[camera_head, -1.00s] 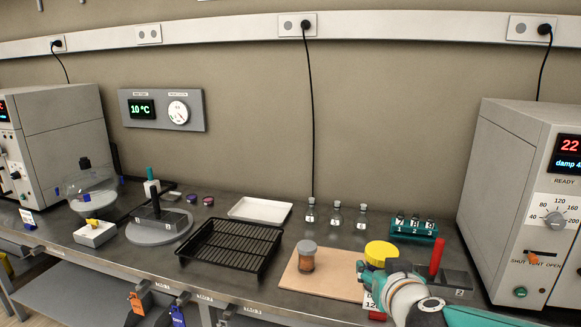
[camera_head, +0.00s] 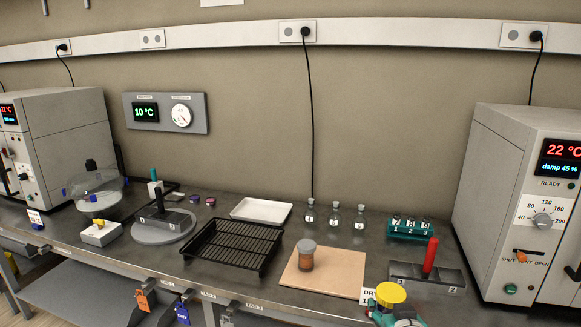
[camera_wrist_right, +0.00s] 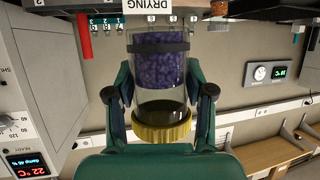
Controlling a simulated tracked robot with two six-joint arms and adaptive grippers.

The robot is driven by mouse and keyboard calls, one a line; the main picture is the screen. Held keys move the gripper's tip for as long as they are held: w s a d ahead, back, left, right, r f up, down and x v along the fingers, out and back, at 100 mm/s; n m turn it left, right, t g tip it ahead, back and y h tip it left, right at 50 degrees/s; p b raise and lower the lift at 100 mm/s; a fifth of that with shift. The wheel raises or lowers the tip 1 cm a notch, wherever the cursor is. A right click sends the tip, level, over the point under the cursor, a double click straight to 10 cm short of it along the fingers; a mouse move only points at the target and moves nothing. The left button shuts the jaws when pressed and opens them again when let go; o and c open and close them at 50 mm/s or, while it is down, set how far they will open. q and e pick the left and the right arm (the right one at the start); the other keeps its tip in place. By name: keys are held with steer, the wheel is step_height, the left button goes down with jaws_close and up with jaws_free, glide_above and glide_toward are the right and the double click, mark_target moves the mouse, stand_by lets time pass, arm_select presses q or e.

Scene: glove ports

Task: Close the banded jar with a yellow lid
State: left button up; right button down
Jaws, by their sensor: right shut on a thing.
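The banded jar (camera_wrist_right: 160,65) is clear, with purple beads and a black band. It shows upside down in the right wrist view, like the scene around it. The yellow lid (camera_wrist_right: 162,134) is at the jar's mouth, level with it; whether it is fully seated I cannot tell. My right gripper (camera_wrist_right: 159,85) is shut on the jar, a finger on each side. In the head view the yellow lid (camera_head: 391,293) shows at the bench's front edge, above my right gripper (camera_head: 393,316); the jar body is hidden there. My left gripper is not in view.
An amber jar with a grey lid (camera_head: 306,255) stands on a tan board (camera_head: 335,284). A drying card (camera_head: 370,294) is beside the yellow lid. A black rack (camera_head: 232,244) is left, a block with a red rod (camera_head: 430,258) right. The board's right part is clear.

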steer(key=s+d+f+p, duration=0.2)
steer(key=d+f+p, duration=0.1)
steer(key=f, duration=1.2)
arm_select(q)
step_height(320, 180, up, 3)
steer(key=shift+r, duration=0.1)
arm_select(e)
steer(key=shift+n+y, duration=0.3)
steer(key=shift+y, duration=0.1)
steer(key=a+r, duration=0.1)
steer(key=w+a+r, duration=0.1)
steer(key=a, duration=0.1)
steer(key=shift+a+r, duration=0.2)
steer(key=shift+r, duration=0.1)
steer(key=s+a+f+n+g+y, duration=0.1)
steer(key=s+a+n+y, duration=0.3)
steer(key=a, duration=0.3)
steer(key=s+a+n+g+y, duration=0.2)
steer(key=s+a+n+y, duration=0.2)
steer(key=a, duration=0.4)
steer(key=shift+s+a+f+y, duration=0.2)
steer(key=shift+s+f+y, duration=0.2)
steer(key=shift+s, duration=0.15)
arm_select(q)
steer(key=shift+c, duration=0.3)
